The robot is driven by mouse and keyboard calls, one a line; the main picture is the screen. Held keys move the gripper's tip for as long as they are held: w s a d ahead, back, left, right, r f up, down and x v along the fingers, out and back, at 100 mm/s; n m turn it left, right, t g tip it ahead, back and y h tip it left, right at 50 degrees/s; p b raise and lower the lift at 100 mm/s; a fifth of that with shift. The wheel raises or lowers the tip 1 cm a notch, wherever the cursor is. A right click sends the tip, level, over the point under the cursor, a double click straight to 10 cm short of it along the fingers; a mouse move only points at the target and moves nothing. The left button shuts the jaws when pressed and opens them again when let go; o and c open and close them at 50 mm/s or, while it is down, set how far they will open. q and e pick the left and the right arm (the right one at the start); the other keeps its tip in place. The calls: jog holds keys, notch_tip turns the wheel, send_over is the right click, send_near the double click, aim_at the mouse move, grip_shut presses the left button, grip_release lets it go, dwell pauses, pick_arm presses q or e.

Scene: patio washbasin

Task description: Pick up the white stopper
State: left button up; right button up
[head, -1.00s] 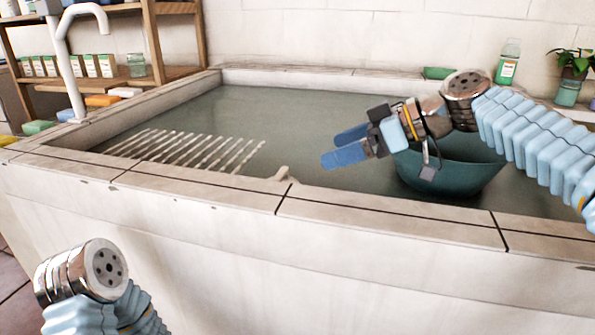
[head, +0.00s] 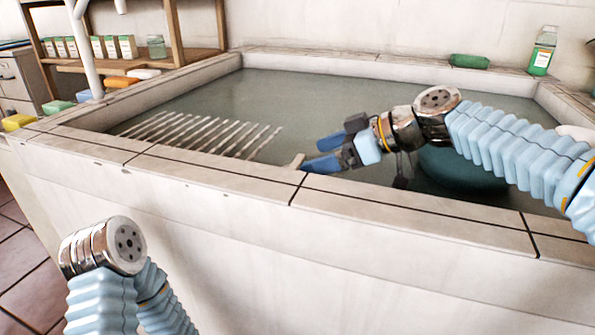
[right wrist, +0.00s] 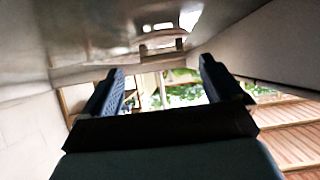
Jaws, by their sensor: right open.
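A small pale piece (head: 297,161), which looks like the white stopper, shows at the inner front edge of the basin, right of the white slatted rack (head: 205,135). My right gripper (head: 322,153) is open, its blue fingers pointing left, with the tips just right of the pale piece. I cannot tell whether they touch it. In the right wrist view the open fingers (right wrist: 160,80) have nothing clear between them. My left arm shows at the lower left, but its gripper is out of view.
The stone basin's front rim (head: 400,208) runs below my right gripper. A teal bowl (head: 455,168) lies in the basin, partly behind my right arm. A green soap bar (head: 469,61) and a green bottle (head: 542,52) stand on the back rim. The basin's middle is clear.

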aim_at(301, 161)
jog(key=x, duration=0.3)
jog(key=shift+a, duration=0.25)
jog(key=shift+s, duration=0.1)
jog(key=c, duration=1.1)
jog(key=shift+c, duration=0.2)
